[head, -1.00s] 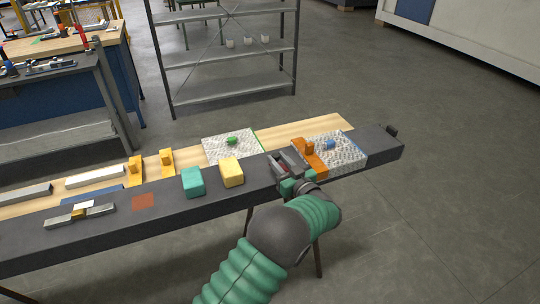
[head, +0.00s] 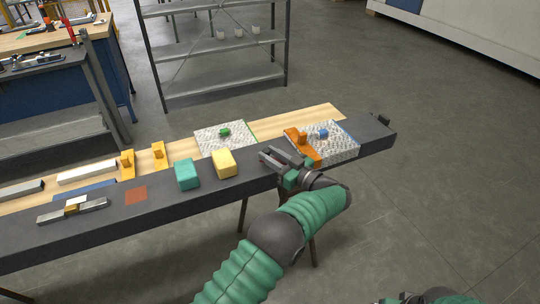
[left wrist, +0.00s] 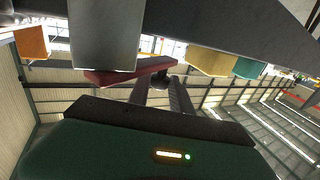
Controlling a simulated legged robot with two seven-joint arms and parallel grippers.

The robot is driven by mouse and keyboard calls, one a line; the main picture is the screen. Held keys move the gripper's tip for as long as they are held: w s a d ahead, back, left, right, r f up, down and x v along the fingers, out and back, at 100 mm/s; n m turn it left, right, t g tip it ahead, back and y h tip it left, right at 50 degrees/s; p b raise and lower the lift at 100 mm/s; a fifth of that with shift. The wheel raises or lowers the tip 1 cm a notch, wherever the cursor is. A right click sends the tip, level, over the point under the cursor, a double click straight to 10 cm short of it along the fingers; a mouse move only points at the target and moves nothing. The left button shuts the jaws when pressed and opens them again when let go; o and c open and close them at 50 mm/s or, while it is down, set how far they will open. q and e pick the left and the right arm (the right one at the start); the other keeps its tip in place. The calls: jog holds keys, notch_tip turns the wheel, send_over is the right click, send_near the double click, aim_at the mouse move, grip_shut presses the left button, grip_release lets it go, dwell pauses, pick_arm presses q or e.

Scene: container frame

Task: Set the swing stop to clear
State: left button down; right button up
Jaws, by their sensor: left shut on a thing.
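My left gripper (head: 273,158) is at the front edge of the dark bench, just left of the orange block. It is shut on a dark red bar (left wrist: 130,72), which looks like the swing stop. The fingers meet the bar below the bench's dark beam in the left wrist view, beside a grey plate (left wrist: 105,35). In the head view the jaws hide most of the bar, so I cannot tell its exact angle. My right gripper's fingers are not seen; only a green and dark part of mine shows at the bottom right.
The orange block (head: 302,145) and a blue piece (head: 322,133) sit on a speckled plate (head: 345,147). A green piece (head: 224,132) is on another plate. Yellow (head: 224,164) and teal (head: 187,174) blocks stand left of my gripper. The floor in front is clear.

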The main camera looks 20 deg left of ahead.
pick_arm(q)
jog(key=c, duration=1.1)
grip_release()
jog(key=shift+c, duration=0.2)
jog(key=v, duration=0.7)
jog(key=shift+d, duration=0.35)
